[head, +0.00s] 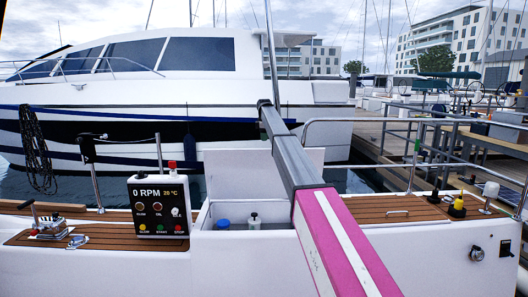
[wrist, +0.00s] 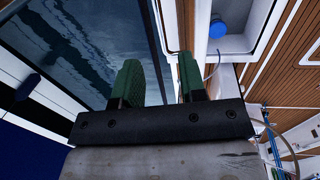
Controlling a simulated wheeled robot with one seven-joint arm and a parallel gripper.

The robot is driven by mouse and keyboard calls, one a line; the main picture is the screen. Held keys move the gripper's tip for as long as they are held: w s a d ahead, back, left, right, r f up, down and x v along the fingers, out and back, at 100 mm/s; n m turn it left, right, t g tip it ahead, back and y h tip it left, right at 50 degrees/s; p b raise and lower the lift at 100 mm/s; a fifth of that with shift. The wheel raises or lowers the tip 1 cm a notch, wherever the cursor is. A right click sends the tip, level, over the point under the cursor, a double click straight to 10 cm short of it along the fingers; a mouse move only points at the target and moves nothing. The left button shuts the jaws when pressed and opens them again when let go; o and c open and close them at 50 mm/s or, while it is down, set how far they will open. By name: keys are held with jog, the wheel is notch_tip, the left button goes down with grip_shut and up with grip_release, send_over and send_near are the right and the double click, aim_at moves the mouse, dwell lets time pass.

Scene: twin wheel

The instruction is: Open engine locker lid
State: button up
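The engine locker (head: 207,216) is a white open-topped box in the deck, and it also shows at the top of the wrist view (wrist: 256,12). Its white lid (head: 302,158) appears to stand upright at the back of the opening, partly hidden by my arm. In the wrist view my gripper (wrist: 158,78) has two green fingers spread apart, with no object clearly held between them. It is above and beyond the locker, over the water side. The fingertips cannot be made out in the head view.
Inside the locker are a blue-capped container (head: 224,224) and a white bottle (head: 254,219). A control panel (head: 158,206) stands left of it. Teak deck (head: 385,208) and steel rails (head: 350,121) lie to the right. A white motor yacht (head: 150,75) is moored behind.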

aim_at(264, 150)
jog(key=f, duration=0.3)
jog(key=w+f, duration=0.1)
jog(key=f, duration=0.4)
jog(key=shift+w+f, duration=0.15)
jog(key=shift+f, duration=0.15)
